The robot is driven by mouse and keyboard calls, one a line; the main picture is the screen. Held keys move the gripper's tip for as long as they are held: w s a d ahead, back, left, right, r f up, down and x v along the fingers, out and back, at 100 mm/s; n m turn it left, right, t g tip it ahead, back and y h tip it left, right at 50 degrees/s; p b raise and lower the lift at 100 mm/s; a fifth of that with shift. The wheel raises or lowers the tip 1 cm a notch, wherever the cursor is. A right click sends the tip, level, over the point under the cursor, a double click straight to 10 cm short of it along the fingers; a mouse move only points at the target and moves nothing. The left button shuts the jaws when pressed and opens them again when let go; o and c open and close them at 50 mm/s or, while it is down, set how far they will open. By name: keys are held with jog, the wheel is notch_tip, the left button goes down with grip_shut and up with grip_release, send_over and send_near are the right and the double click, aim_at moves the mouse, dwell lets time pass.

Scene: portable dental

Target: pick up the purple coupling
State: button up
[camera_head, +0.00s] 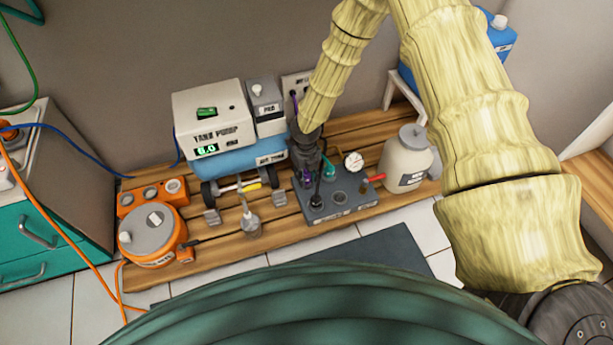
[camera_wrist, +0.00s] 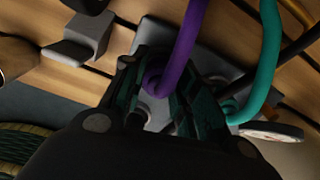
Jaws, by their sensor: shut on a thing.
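The purple coupling (camera_wrist: 156,82) with its purple hose sits between the two dark fingers of my gripper (camera_wrist: 160,95) in the wrist view. The fingers are shut on it, and they hide part of it. In the head view my gripper (camera_head: 307,165) points down at the left back of the grey manifold block (camera_head: 345,204). A bit of the purple coupling (camera_head: 306,181) shows just below the fingers, at the block's top. I cannot tell whether it is seated in the block or lifted clear.
A teal hose (camera_wrist: 262,70) and a black hose stand close to the right of my gripper. The pump box (camera_head: 213,118) is behind left.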

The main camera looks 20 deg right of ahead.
aim_at(306, 173)
jog(key=shift+r+p, duration=0.35)
jog(key=shift+r, duration=0.15)
notch_tip(306, 173, up, 3)
jog(key=shift+f+p, duration=0.1)
jog(key=shift+p, duration=0.95)
jog(key=s+a, duration=0.1)
jog(key=s+a+p, duration=0.1)
jog(key=s, duration=0.1)
jog(key=s+a, duration=0.1)
jog(key=s, duration=0.1)
jog(key=shift+s+a, duration=0.1)
jog(key=shift+s+a+r+p, duration=0.2)
jog(key=shift+s+a, duration=0.65)
jog(key=shift+s, duration=0.55)
jog(key=shift+s+a+r+p, duration=0.25)
jog(key=shift+s+a, duration=0.55)
jog(key=shift+s, duration=0.65)
jog(key=shift+s+a+r+p, duration=0.2)
jog(key=shift+s+a, duration=0.65)
jog(key=shift+s, duration=0.55)
jog(key=shift+c, duration=0.2)
jog(key=shift+w, duration=0.1)
